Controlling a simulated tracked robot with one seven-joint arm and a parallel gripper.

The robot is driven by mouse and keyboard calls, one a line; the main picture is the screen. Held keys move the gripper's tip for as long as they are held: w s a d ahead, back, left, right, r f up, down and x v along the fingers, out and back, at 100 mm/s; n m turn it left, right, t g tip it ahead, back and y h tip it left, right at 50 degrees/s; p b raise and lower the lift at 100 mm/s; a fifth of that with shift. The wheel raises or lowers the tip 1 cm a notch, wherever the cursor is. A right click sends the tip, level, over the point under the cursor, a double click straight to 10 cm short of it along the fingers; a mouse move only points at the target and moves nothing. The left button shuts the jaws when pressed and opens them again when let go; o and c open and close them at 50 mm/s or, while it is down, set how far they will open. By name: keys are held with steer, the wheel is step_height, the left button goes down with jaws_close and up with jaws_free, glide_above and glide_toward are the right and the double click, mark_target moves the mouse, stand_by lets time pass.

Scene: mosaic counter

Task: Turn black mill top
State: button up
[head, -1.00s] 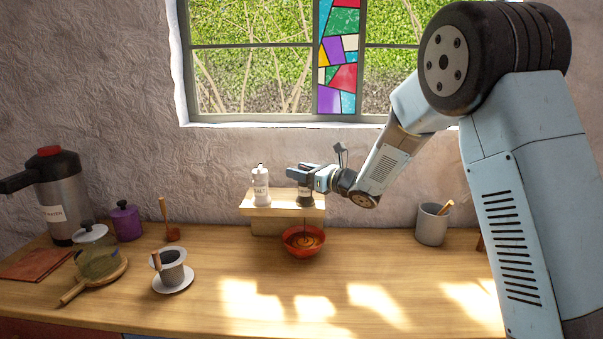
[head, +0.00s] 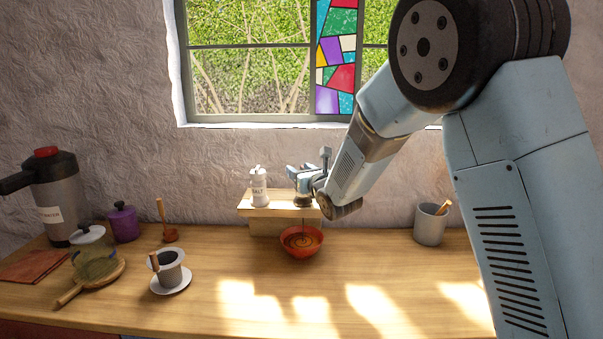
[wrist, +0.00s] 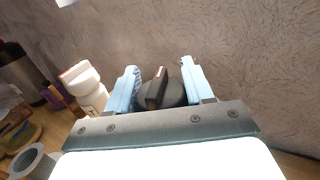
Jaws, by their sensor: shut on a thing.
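The black mill (head: 303,201) stands on the small wooden shelf, largely covered by my gripper in the head view. My gripper (head: 301,178) is around its top. In the wrist view, my gripper's (wrist: 159,68) two pale blue fingers stand either side of the dark round mill top (wrist: 157,94), which has a raised bar with a reddish-brown upper face. The gripper is shut on this top; the exact contact is hard to see. A thin dark line runs down from the mill to the red bowl (head: 287,246), which holds brown liquid with a swirl.
A white salt mill (head: 259,188) stands close left of my gripper on the wooden shelf (head: 268,211). A grey cup (head: 430,226) stands to the right. A flask (head: 60,195), purple pot (head: 123,224), glass pot and cup on a saucer (head: 172,285) are left. The front counter is clear.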

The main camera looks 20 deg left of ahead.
steer(key=shift+d+m+t+h, duration=0.1)
steer(key=shift+m+t+h, duration=0.9)
steer(key=shift+h, duration=0.5)
steer(key=shift+d+m+t+h, duration=0.1)
steer(key=shift+m+t+h, duration=0.6)
steer(key=shift+m+h, duration=0.65)
steer(key=shift+w+d+m+t+h, duration=0.2)
steer(key=shift+m+h, duration=0.85)
steer(key=shift+h, duration=0.75)
steer(key=shift+s+d+m+t+h, duration=0.1)
steer(key=shift+m+t+h, duration=0.2)
steer(key=shift+m+h, duration=1.1)
steer(key=shift+d+m+g+h, duration=0.1)
steer(key=shift+m+g+h, duration=0.15)
steer(key=shift+m+h, duration=0.75)
steer(key=shift+d+m+g+h, duration=0.1)
steer(key=shift+m+g+h, duration=0.15)
steer(key=shift+h, duration=1.5)
steer(key=shift+d+m+g+h, duration=0.1)
steer(key=shift+m+g+h, duration=0.55)
steer(key=shift+h, duration=0.55)
steer(key=shift+d+m+g+h, duration=0.2)
steer(key=shift+m+g+h, duration=0.85)
steer(key=shift+m+h, duration=0.65)
steer(key=shift+g+h, duration=0.3)
steer(key=shift+h, duration=0.2)
steer(key=o, duration=1)
